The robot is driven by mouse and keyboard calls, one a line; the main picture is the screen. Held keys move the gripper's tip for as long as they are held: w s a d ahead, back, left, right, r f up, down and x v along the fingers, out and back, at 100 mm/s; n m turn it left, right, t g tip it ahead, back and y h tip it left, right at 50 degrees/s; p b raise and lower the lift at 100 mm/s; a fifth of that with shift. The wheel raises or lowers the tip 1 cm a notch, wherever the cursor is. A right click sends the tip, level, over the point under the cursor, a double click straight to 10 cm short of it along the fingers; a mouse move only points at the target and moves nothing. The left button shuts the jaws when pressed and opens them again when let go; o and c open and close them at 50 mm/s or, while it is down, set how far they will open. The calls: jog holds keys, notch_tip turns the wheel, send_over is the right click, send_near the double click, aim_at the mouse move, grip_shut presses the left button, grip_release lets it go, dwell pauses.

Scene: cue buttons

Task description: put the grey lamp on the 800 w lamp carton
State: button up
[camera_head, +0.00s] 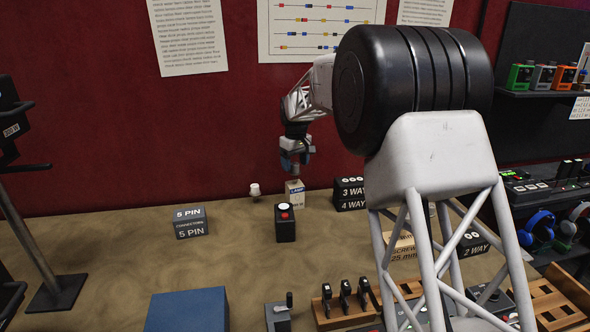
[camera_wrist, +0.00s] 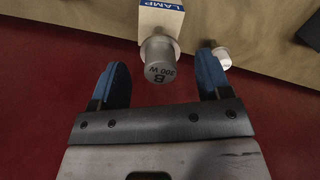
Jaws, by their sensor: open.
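A grey lamp (camera_wrist: 160,60), its end marked with a wattage that may read 300 W, appears to stand on top of a small pale carton. The carton (camera_wrist: 160,19) has a blue LAMP band; in the head view it stands on the table (camera_head: 294,195), its wattage too small to read. My gripper (camera_wrist: 163,68) is open, with one blue finger on each side of the lamp and gaps between. In the head view my gripper (camera_head: 297,163) is just above the carton and mostly hides the lamp.
A whitish lamp (camera_head: 254,189) stands left of the carton and shows in the wrist view (camera_wrist: 222,58). A black box with a red and a white button (camera_head: 285,222) stands in front. Dark 5 PIN (camera_head: 190,223) and 3 WAY (camera_head: 349,193) boxes flank it. A red wall (camera_head: 110,120) is close behind.

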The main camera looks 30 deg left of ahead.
notch_tip(320, 180, up, 9)
jog(key=shift+w+f, duration=0.1)
dwell(0.3)
dwell(0.7)
jog(key=shift+d, duration=0.1)
